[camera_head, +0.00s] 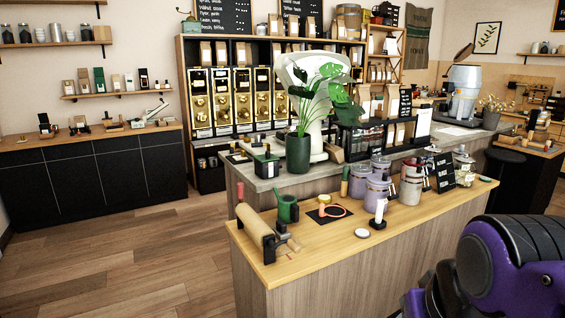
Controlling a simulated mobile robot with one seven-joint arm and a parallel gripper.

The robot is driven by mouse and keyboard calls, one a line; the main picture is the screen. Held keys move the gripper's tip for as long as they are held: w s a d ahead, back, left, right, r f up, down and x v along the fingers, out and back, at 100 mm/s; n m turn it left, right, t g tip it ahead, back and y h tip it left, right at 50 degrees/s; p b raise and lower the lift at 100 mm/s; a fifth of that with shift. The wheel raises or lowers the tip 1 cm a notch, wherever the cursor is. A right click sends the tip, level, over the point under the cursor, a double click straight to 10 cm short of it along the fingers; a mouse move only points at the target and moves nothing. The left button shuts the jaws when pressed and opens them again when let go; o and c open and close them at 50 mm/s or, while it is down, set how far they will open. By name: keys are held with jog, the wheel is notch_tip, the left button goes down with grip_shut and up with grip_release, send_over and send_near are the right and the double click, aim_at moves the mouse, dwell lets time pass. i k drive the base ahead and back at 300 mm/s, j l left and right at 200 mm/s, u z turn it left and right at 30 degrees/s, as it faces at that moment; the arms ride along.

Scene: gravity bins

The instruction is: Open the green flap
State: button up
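No flap that I can clearly tell is green shows in this view. A row of tall gravity bins with gold fronts (223,97) stands in the black-and-wood shelf unit at the back. Their small flaps and spouts are too small to make out, and the plant and white machine hide the bins at the right. A green cup-like item with a handle (287,208) stands on the front counter, and a dark green box-like item (266,169) on the counter behind. My gripper is not in view; only a purple and black part of my arm shows at the lower right.
The wooden front counter (345,243) carries a paper roll (257,236), several lidded jars (377,190) and small tools. A grey-topped counter behind holds a potted plant (297,151). Black cabinets (90,172) line the left wall. The wooden floor (130,255) at left is clear.

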aim_at(267, 157)
jog(key=u, duration=0.45)
jog(key=i+j+u, duration=0.8)
jog(key=i, duration=0.15)
jog(key=i+j+u, duration=0.15)
jog(key=i+u, duration=0.35)
jog(key=i, duration=0.5)
jog(key=i+z, duration=0.4)
jog(key=i+j+z, duration=0.2)
jog(key=i+z, duration=0.4)
jog(key=z, duration=0.2)
jog(key=i+j+z, duration=0.1)
jog(key=z, duration=0.35)
jog(key=i+j+z, duration=0.15)
jog(key=i+z, duration=0.25)
jog(key=j+z, duration=0.2)
jog(key=z, duration=0.25)
jog(key=i+j+z, duration=0.2)
jog(key=z, duration=0.2)
